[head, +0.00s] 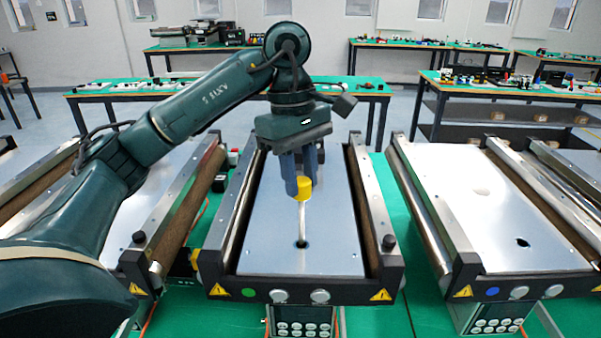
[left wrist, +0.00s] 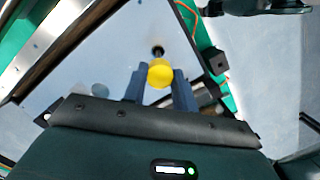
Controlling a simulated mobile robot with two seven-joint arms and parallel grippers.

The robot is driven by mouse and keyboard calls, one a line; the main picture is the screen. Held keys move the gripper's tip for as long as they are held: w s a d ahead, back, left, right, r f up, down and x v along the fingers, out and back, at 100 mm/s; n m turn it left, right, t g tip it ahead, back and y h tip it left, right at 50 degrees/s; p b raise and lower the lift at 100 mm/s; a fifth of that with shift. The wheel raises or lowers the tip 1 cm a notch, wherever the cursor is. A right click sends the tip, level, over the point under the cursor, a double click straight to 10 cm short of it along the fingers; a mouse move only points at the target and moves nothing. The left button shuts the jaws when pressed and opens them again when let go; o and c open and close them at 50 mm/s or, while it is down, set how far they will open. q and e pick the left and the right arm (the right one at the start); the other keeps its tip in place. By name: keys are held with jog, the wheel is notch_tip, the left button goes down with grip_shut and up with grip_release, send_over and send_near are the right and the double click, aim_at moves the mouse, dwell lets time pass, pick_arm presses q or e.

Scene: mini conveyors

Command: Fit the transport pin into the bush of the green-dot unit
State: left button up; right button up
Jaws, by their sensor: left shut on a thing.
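The transport pin has a yellow head (head: 303,187) and a pale metal shaft (head: 302,220). My left gripper (head: 302,188) is shut on the head, above the green-dot unit's plate (head: 270,225). The pin points down, roughly upright. Its lower end meets the dark bush hole (head: 302,244) in the head view; I cannot tell whether the tip is inside or just above. In the left wrist view, the yellow head (left wrist: 160,73) sits between the fingers, with the dark hole (left wrist: 158,51) just beyond it. The green dot (head: 249,292) marks the unit's front. My right gripper is not in view.
The blue-dot unit (head: 492,291) stands to the right, with its own dark hole (head: 522,242). Another conveyor (head: 180,215) is at the left. Raised rollers (head: 368,215) flank the plate. Benches with small items stand behind.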

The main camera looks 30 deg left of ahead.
pick_arm(q)
jog(key=shift+f+b, duration=3.05)
jog(key=shift+f, duration=0.65)
dwell(0.3)
jog(key=o, duration=1.7)
jog(key=shift+c, duration=0.2)
jog(key=shift+r+p, duration=1.6)
jog(key=shift+r, duration=0.4)
notch_tip(320, 180, up, 3)
jog(key=p, duration=0.3)
jog(key=shift+r, duration=0.2)
